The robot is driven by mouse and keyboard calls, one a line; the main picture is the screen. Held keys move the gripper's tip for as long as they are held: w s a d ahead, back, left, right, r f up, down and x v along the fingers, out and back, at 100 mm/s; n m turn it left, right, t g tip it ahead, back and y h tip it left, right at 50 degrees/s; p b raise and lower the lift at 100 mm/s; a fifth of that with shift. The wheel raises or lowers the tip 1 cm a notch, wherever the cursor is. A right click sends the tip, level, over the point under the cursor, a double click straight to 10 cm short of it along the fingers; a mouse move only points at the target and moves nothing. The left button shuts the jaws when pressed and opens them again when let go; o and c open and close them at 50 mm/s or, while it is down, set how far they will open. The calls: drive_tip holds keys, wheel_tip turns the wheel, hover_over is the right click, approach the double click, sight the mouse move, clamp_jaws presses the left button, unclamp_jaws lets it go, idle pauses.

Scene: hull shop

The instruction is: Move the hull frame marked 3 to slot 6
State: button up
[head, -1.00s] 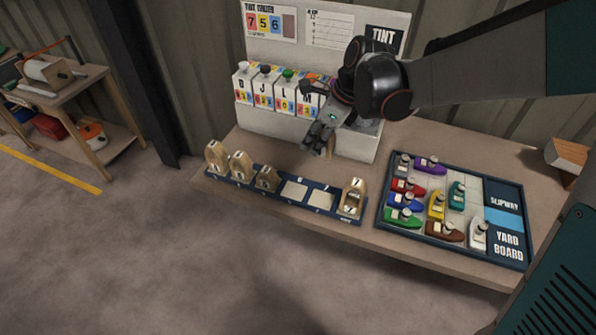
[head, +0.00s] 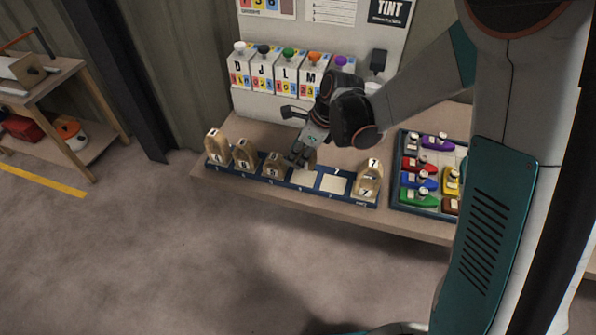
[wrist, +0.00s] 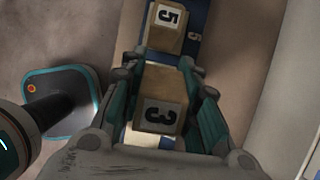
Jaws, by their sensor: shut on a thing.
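The hull frame marked 3 (wrist: 160,100) is a tan wooden block with a white number tag. My gripper (wrist: 160,82) is shut on it, a finger on each side. In the head view my gripper (head: 299,155) is over the blue rack (head: 255,178), and a bit of the held frame (head: 311,159) shows behind the fingers. It is at the pale pad of slot 6 (head: 304,178), just right of the frame marked 5 (head: 275,166). That frame also shows ahead in the wrist view (wrist: 165,28). I cannot tell whether the held frame touches the rack.
Two more frames (head: 217,146) (head: 245,154) stand at the rack's left. A bare pad (head: 333,184) lies to the right, then the frame marked 7 (head: 368,181). Tint cartons (head: 288,75) stand behind. A board of coloured boats (head: 420,203) lies right.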

drive_tip(key=shift+f+b, duration=0.85)
drive_tip(key=shift+f, duration=2)
drive_tip(key=shift+f, duration=0.2)
drive_tip(key=o, duration=1.1)
drive_tip(key=shift+r, duration=0.1)
drive_tip(key=shift+d+r, duration=0.1)
drive_tip(key=shift+r, duration=0.2)
drive_tip(key=p+v, duration=0.4)
drive_tip(key=v, duration=0.7)
drive_tip(key=shift+s+d+r, duration=0.1)
drive_tip(key=shift+d+r, duration=0.1)
drive_tip(key=shift+r, duration=0.1)
